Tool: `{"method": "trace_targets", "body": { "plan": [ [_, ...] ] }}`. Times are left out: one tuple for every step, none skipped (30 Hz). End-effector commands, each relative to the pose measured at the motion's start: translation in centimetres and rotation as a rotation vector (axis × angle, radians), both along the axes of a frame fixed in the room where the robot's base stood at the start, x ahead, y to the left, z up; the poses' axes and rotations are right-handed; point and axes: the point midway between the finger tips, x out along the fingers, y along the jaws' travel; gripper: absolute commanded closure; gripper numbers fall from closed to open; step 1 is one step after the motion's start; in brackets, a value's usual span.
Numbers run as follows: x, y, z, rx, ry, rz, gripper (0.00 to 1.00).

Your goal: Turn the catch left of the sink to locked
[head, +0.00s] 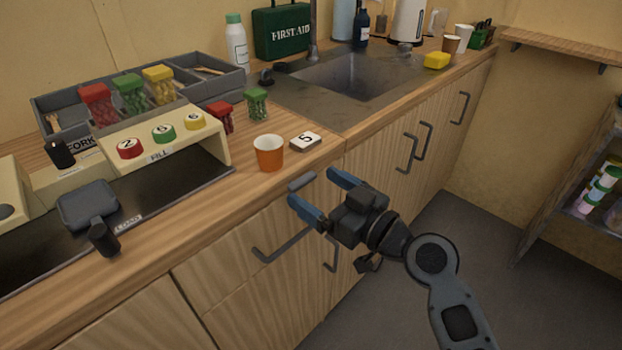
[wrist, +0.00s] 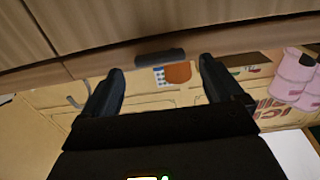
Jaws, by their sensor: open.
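A small grey bar, which looks like the catch (head: 301,181), sits at the counter's front edge, left of the sink (head: 350,78). It lies roughly along the edge; I cannot read any locked or unlocked mark. My gripper (head: 311,185) is open, its two blue fingers pointing at the counter edge on either side of the bar. In the wrist view a dark grey bar, apparently the same catch (wrist: 160,56), shows between and just beyond the open fingertips of my gripper (wrist: 161,66). I cannot tell whether they touch it.
A drawer handle (head: 283,247) sticks out below my gripper. More handles (head: 409,151) line the cabinets to the right. The floor (head: 450,240) is clear.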

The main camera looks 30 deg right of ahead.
Motion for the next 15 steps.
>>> {"method": "trace_targets", "body": {
  "plan": [
    [0.7, 0.2, 0.2, 0.001, -0.001, 0.000, 0.06],
    [1.0, 0.3, 0.2, 0.001, -0.001, -0.001, 0.06],
    [1.4, 0.4, 0.1, 0.000, -0.001, 0.000, 0.06],
    [1.6, 0.5, 0.1, 0.000, 0.000, 0.000, 0.06],
    [1.8, 0.6, 0.1, 0.000, 0.000, 0.000, 0.06],
    [2.0, 0.6, 0.1, 0.000, 0.000, 0.000, 0.06],
    [2.1, 0.7, 0.0, 0.000, 0.001, -0.001, 0.06],
    [2.2, 0.7, 0.0, 0.000, 0.001, -0.001, 0.06],
    [2.2, 0.7, 0.0, 0.000, 0.001, -0.001, 0.06],
    [2.3, 0.7, 0.0, 0.000, 0.001, -0.001, 0.06],
    [2.3, 0.7, 0.0, 0.000, 0.001, -0.001, 0.06],
    [2.3, 0.7, -0.1, 0.000, 0.001, -0.001, 0.06],
    [2.3, 0.7, -0.1, 0.000, 0.001, -0.001, 0.06],
    [2.3, 0.7, -0.1, 0.000, 0.001, -0.001, 0.06],
    [2.2, 0.7, -0.1, 0.000, 0.001, -0.001, 0.06]
  ]
}}
